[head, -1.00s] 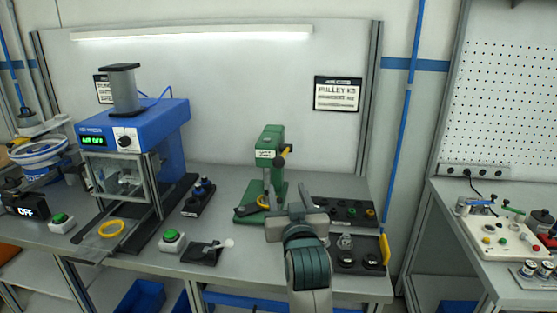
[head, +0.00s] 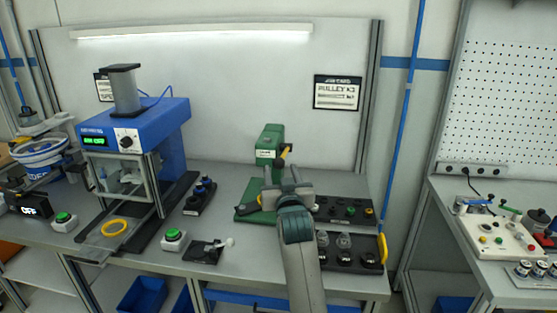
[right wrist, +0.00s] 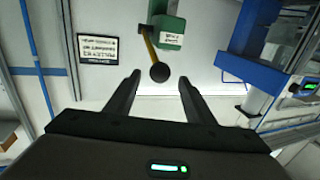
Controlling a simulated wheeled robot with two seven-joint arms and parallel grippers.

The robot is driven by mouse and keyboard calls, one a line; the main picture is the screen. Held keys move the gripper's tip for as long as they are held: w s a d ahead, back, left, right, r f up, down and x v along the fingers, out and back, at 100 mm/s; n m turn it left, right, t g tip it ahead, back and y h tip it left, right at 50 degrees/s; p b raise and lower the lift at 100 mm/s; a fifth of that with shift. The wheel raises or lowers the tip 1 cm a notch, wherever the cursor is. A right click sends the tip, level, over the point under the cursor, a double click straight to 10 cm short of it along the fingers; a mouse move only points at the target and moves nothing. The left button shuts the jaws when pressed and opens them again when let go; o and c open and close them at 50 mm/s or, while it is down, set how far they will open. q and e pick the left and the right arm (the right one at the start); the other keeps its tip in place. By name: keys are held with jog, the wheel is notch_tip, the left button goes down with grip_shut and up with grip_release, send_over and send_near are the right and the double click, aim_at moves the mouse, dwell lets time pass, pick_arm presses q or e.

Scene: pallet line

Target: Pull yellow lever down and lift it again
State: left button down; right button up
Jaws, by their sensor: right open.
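The green press (head: 268,143) stands upright on the middle of the bench. Its yellow lever (head: 287,151) sticks out at the right of its head. In the right wrist view, which is upside down, the yellow lever (right wrist: 150,46) ends in a black ball knob (right wrist: 159,73). My right gripper (head: 282,175) is in front of the press, just below the lever in the picture. Its two fingers are spread, and the knob appears between the fingertips (right wrist: 160,79), with gaps on both sides. I cannot tell how far ahead the knob is. My left gripper is out of view.
A blue machine (head: 140,125) with a glazed front stands to the left. Dark trays with small parts (head: 345,211) lie right of my gripper. A green button (head: 173,236) and a small black fixture (head: 205,252) are near the front edge. A sign (head: 338,93) hangs behind.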

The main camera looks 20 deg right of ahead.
aim_at(279, 166)
jog(key=shift+p+x, duration=0.65)
jog(key=shift+x, duration=2.35)
grip_shut()
